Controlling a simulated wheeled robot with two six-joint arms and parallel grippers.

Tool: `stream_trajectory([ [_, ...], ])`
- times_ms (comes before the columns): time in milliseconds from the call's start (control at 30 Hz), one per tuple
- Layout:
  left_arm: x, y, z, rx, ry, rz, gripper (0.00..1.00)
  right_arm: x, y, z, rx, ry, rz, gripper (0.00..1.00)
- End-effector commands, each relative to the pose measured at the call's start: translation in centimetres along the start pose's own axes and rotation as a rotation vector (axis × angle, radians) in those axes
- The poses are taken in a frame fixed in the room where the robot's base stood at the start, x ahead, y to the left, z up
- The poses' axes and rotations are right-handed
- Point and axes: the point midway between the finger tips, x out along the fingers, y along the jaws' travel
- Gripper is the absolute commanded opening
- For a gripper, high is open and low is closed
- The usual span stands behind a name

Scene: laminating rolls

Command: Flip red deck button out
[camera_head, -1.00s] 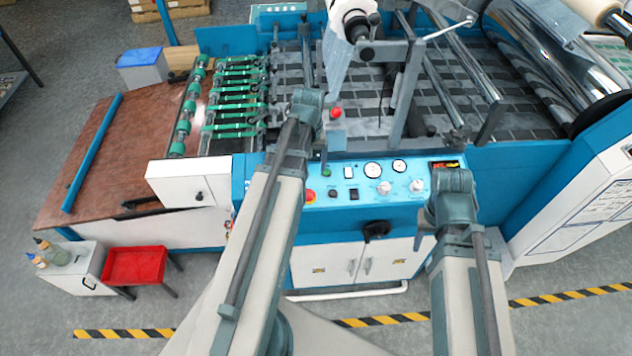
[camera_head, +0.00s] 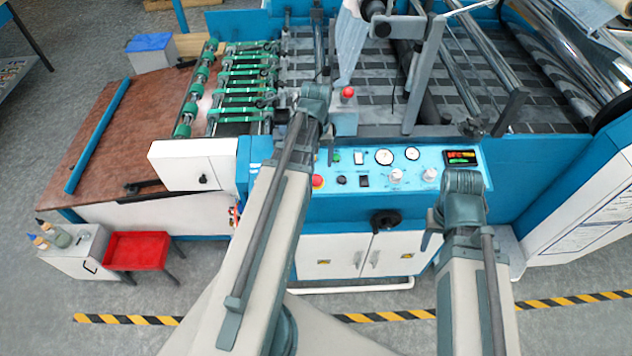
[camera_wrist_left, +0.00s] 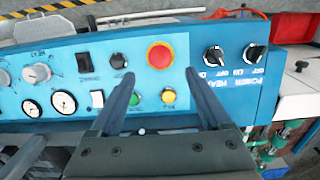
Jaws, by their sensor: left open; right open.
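A red button (camera_head: 348,92) tops a small grey box (camera_head: 344,122) on the machine's deck, beside the end of my left arm. A second red button (camera_head: 318,181) sits on the blue control panel (camera_head: 425,174). In the left wrist view this panel button (camera_wrist_left: 160,55) is large, with a yellow ring, just beyond and between my fingertips. My left gripper (camera_wrist_left: 160,76) is open and empty over the panel. In the head view it (camera_head: 330,150) is mostly hidden by its arm. My right gripper (camera_head: 426,238) is open, partly hidden, by the white cabinet front.
The panel also carries dials, black knobs (camera_wrist_left: 213,56), a green button (camera_wrist_left: 134,99) and a yellow button (camera_wrist_left: 168,96). Metal rails and rollers (camera_head: 420,85) stand over the deck. The floor before the machine is clear.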

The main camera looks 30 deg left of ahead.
Motion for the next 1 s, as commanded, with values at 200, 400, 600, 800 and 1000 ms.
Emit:
stream_trajectory([
  [200,3.9,0.0,0.0,0.000,0.000,0.000,0.81,3.9,-0.4,-0.2,-0.003,0.000,0.001,0.50],
  [400,6.5,0.0,0.0,0.000,0.000,0.000,0.81,6.4,-0.6,-0.4,-0.002,0.000,0.001,0.50],
  [600,7.4,0.0,0.0,0.000,0.000,0.000,0.81,7.4,-0.7,-0.4,-0.001,0.000,0.001,0.50],
  [800,7.3,0.0,0.0,0.000,0.000,0.000,0.81,7.2,-0.7,-0.4,-0.001,0.000,0.001,0.50],
  [1000,7.3,0.0,0.0,0.000,0.000,0.000,0.56,7.2,-0.7,-0.4,-0.001,0.000,0.001,0.50],
])
